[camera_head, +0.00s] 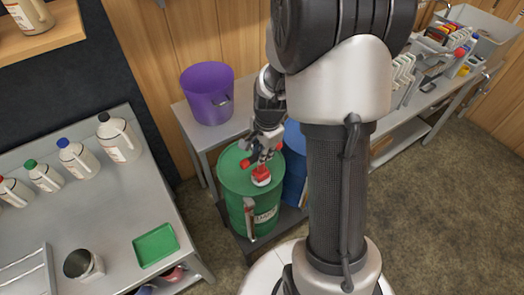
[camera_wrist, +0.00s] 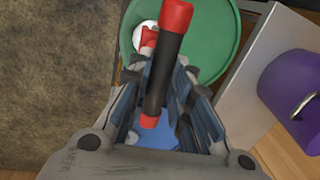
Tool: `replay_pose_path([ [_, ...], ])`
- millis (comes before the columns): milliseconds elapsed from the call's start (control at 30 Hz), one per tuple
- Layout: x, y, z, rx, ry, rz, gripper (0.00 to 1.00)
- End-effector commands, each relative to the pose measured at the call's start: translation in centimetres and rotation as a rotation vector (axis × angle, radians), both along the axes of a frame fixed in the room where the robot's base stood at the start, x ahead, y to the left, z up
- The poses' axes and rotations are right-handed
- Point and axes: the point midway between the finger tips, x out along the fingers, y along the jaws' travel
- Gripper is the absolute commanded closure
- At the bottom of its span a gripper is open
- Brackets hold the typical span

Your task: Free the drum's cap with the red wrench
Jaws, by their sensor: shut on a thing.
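The green drum (camera_head: 236,192) stands on a low dark platform; its round top also shows in the wrist view (camera_wrist: 215,40). The red wrench (camera_wrist: 168,70) has a black middle and red ends on its handle. My gripper (camera_wrist: 163,72) is shut on the wrench above the drum's top; in the head view my gripper (camera_head: 264,142) hides part of it. A red part of the wrench (camera_head: 261,174) lies over the white cap (camera_wrist: 143,33) on the drum. The cap is partly covered, so I cannot tell how fully the wrench seats on it.
A blue drum (camera_head: 295,165) stands close beside the green one, partly hidden by my arm. A purple bucket (camera_head: 207,92) sits on the grey bench behind. Open floor lies at right.

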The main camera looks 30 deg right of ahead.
Motion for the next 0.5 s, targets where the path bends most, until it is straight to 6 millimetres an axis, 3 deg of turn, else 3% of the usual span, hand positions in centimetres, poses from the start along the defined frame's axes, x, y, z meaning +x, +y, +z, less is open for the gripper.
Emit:
replay_pose_path([
  [300, 0.16, -0.33, -0.16, 0.000, -0.003, 0.350, 1.00],
  [500, 0.15, -0.33, 0.04, 0.000, -0.002, 0.452, 1.00],
])
